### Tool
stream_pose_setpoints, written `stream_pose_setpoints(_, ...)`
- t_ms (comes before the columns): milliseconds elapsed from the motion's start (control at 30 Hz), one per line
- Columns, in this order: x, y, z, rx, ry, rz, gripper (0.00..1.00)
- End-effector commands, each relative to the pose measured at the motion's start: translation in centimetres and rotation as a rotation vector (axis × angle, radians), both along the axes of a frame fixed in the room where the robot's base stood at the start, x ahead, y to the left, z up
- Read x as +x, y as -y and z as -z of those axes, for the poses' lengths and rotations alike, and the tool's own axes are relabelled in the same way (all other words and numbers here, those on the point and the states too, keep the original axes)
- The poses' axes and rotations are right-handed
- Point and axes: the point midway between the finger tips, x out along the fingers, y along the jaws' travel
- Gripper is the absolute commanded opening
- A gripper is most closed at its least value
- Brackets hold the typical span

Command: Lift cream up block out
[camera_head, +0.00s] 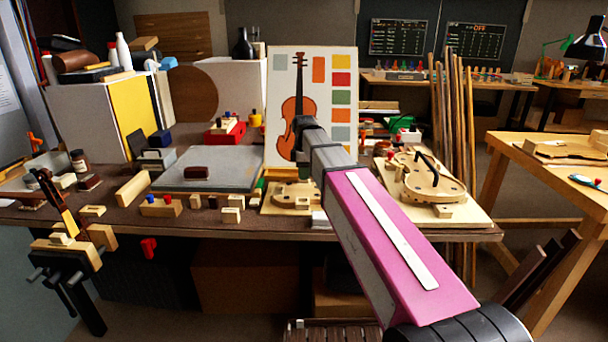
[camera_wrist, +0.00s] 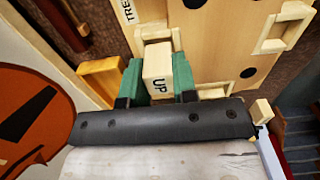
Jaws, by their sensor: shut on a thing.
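The cream block marked UP (camera_wrist: 157,70) is between the green fingers of my gripper (camera_wrist: 159,78) in the wrist view. My gripper is shut on it, one finger on each side. The block's far end meets a small cream bracket (camera_wrist: 153,31) on a pale wooden board (camera_wrist: 213,42). I cannot tell whether the block is clear of the bracket. The board carries partly cut-off lettering and dark round holes. In the head view my arm hides the gripper and the block.
A second cream bracket (camera_wrist: 284,27) is on the board. An upright panel with a violin picture (camera_head: 283,103) stands close behind my arm. A grey slab (camera_head: 190,178) lies left; a violin body (camera_head: 430,180) lies right. Small wooden blocks line the bench's front edge.

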Motion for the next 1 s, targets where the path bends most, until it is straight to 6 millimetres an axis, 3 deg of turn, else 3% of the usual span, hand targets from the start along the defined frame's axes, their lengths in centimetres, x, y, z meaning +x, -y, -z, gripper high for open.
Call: stream_pose_setpoints(1000,0.0,0.0,-3.5,0.0,0.0,0.0,0.07)
